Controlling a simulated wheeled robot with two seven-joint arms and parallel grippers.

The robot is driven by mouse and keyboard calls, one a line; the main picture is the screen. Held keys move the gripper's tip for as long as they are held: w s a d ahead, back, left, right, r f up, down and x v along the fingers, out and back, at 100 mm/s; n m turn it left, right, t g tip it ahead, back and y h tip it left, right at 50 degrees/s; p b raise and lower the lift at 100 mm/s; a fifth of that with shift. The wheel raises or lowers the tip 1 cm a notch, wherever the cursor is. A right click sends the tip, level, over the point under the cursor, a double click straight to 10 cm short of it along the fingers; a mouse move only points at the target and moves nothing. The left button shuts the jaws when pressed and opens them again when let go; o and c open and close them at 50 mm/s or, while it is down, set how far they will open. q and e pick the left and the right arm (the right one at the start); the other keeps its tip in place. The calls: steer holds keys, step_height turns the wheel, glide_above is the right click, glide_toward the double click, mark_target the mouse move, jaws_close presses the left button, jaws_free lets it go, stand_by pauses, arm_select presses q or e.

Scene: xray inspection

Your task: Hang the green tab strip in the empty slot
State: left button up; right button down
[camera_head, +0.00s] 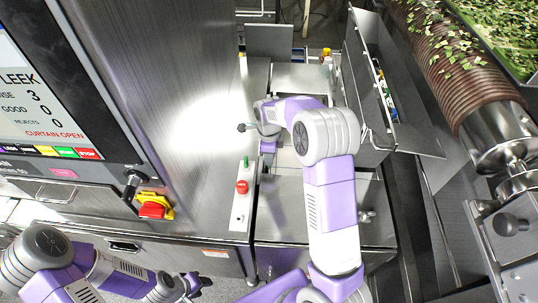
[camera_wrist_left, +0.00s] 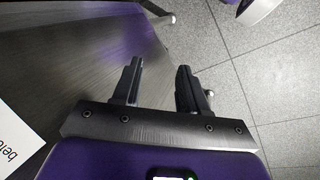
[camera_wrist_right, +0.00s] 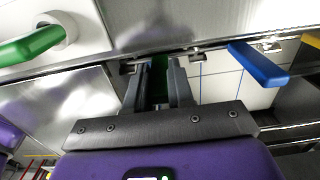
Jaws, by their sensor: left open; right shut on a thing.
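In the right wrist view, my right gripper (camera_wrist_right: 158,68) is shut on a dark green piece (camera_wrist_right: 160,66), which looks like the green tab strip. Most of the piece is hidden between and behind the fingers. A blue tab (camera_wrist_right: 258,64) sticks out to the right of my right gripper, and a yellow tab (camera_wrist_right: 311,41) shows at the right edge. The empty slot cannot be made out. In the head view, the right arm hides its own fingertips. My left gripper (camera_wrist_left: 160,80) is open and empty, above the floor beside a metal surface.
A green rod on a white round base (camera_wrist_right: 58,28) juts in at the left of the right wrist view. A white control panel (camera_head: 242,205) with a red button (camera_head: 242,187) stands left of the right arm.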

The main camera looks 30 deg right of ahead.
steer(key=c, duration=0.9)
jaws_free()
steer(key=shift+r, duration=0.1)
step_height(320, 180, up, 7)
steer(key=shift+r+p, duration=0.2)
steer(key=shift+p, duration=0.3)
